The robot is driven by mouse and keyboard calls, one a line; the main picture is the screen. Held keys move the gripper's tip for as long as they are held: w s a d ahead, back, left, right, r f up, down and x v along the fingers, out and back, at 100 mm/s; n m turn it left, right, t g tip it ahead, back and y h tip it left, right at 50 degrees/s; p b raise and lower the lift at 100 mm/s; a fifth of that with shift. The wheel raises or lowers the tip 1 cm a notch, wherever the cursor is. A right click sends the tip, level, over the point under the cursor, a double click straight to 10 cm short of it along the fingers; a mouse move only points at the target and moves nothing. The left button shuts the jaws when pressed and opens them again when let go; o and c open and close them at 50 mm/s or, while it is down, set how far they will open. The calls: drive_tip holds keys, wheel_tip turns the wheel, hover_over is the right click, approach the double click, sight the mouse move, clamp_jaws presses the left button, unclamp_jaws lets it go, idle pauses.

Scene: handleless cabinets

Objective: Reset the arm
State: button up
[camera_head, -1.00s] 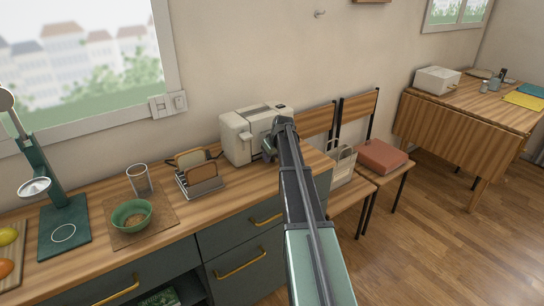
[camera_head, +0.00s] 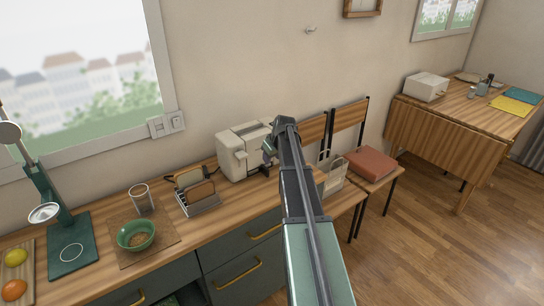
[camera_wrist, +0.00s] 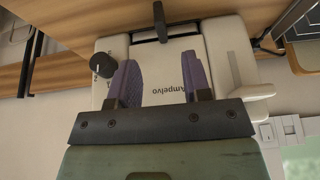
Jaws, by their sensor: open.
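My gripper (camera_wrist: 159,82) is open and empty, its two purple-grey fingers apart in the wrist view. Between and beyond them is the front of a cream toaster (camera_wrist: 215,60) with a dark knob and a side lever. In the head view my arm reaches out over the counter, and its end (camera_head: 270,152) is at the right side of the toaster (camera_head: 238,150). The arm hides part of the counter's right end. Whether the fingers touch the toaster I cannot tell.
Left of the toaster on the wooden counter stand a rack with toast (camera_head: 197,198), a glass (camera_head: 141,198), a green bowl (camera_head: 136,235), a dark green stand (camera_head: 72,245) and fruit (camera_head: 15,257). A wooden table (camera_head: 440,135) is beyond.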

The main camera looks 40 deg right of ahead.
drive_tip(key=s+a+g, duration=0.1)
drive_tip(key=s+a, duration=0.7)
drive_tip(key=a, duration=0.4)
drive_tip(key=s+a+g, duration=0.2)
drive_tip(key=s+a, duration=0.6)
drive_tip(key=a, duration=0.5)
drive_tip(key=s+a+g, duration=0.1)
drive_tip(key=s+a, duration=0.8)
drive_tip(key=a, duration=0.4)
drive_tip(key=shift+f+g+p, duration=0.3)
drive_tip(key=shift+f, duration=0.1)
drive_tip(key=shift+w, duration=0.1)
